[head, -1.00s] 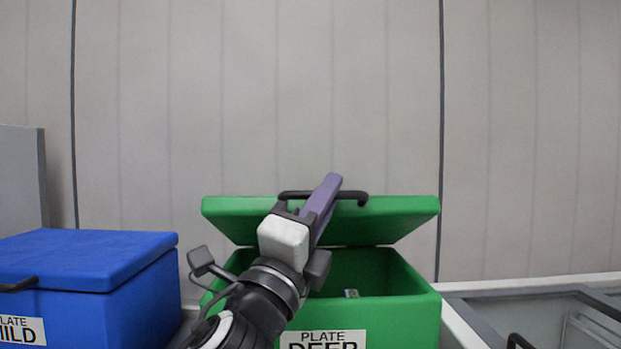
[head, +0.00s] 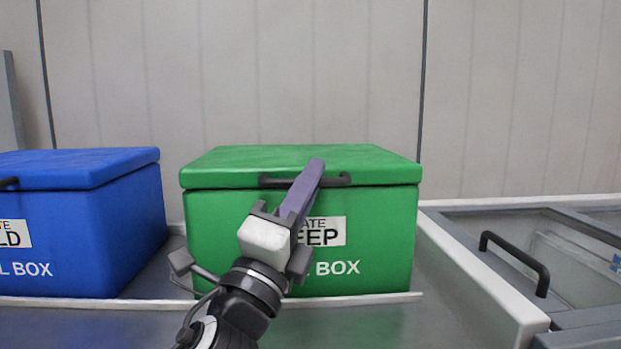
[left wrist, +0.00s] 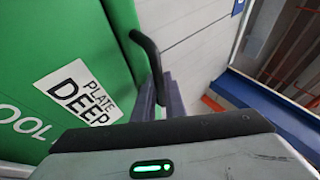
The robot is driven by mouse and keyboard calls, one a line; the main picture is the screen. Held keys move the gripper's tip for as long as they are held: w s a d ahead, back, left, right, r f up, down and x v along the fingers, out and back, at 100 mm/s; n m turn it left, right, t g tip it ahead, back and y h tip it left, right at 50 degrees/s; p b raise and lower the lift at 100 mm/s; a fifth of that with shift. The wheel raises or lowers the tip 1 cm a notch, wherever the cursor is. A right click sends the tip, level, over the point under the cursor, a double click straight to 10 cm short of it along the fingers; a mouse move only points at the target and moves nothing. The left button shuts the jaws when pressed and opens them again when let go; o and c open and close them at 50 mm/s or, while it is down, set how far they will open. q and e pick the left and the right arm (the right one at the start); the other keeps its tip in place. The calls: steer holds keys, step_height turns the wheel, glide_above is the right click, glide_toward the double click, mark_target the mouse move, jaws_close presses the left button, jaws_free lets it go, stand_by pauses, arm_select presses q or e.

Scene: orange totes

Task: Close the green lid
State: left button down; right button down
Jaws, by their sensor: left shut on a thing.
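The green lid (head: 230,168) lies flat on the green box (head: 210,235), with no gap visible along the seam in the head view. Its dark handle (head: 338,180) sticks out from the lid's front edge. My left gripper (head: 308,178) is at the handle, its purple fingers shut on it. The handle (left wrist: 148,55) also shows in the left wrist view, with the fingers (left wrist: 166,95) around its lower part. The gripper and arm hide part of the box's front and its "PLATE DEEP" label (head: 328,232). My right gripper is in neither view.
A closed blue box (head: 80,225) stands to the left of the green box. A grey unit with a clear-topped cover and a black handle (head: 515,262) is at the right. A pale panelled wall (head: 300,70) rises behind.

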arm_select(q)
steer(key=shift+w+f, duration=0.25)
steer(key=shift+f, duration=0.3)
steer(key=c, duration=1.8)
jaws_free()
steer(key=shift+a, duration=0.15)
steer(key=shift+s, duration=0.1)
steer(key=v, duration=0.6)
steer(key=r+v, duration=0.1)
steer(key=v, duration=0.3)
steer(key=shift+s, duration=0.45)
